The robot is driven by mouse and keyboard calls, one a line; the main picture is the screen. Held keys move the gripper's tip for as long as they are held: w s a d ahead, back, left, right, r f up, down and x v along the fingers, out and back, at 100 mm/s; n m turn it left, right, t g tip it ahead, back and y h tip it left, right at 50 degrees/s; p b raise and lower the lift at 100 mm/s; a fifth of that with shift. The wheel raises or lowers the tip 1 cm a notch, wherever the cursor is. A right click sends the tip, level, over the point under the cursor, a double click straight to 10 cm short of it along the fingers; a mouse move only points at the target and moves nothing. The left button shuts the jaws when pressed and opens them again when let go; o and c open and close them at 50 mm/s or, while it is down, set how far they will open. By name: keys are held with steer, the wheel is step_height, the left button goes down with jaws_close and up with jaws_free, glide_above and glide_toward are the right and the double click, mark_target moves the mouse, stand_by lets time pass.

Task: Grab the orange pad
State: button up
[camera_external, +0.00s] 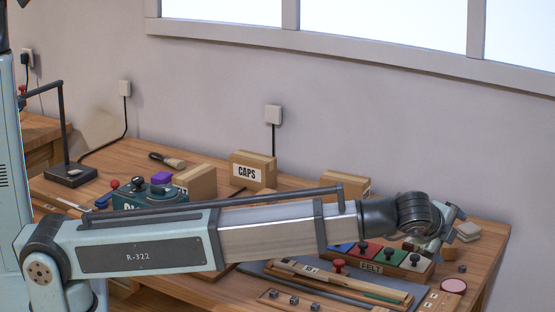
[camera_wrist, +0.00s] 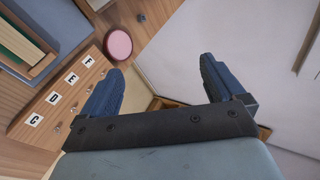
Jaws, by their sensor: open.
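No clearly orange pad shows in either view. A round pink pad (camera_external: 453,286) lies at the right front of the table; it also shows in the wrist view (camera_wrist: 118,44), up and left of the fingers. My gripper (camera_external: 450,230) is above the table's right side, beyond the pink pad and partly hidden by my wrist. In the wrist view my gripper (camera_wrist: 158,84) has its two blue fingers wide apart, with nothing between them.
A wooden board lettered C, D, E, F (camera_wrist: 58,88) lies left of the fingers in the wrist view. A wooden box labelled CAPS (camera_external: 252,171) stands near the wall. My arm hides much of the table's middle.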

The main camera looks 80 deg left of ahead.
steer(key=a+r+n+g+y, duration=0.2)
steer(key=a+n, duration=0.2)
steer(key=a, duration=1)
steer(key=n+g+h, duration=0.7)
steer(key=n+h, duration=0.1)
steer(key=n, duration=0.9)
glide_above(268, 191)
step_height(268, 191, down, 4)
step_height(268, 191, down, 13)
steer(key=shift+r, duration=0.1)
steer(key=shift+c, duration=0.2)
steer(key=c, duration=1.1)
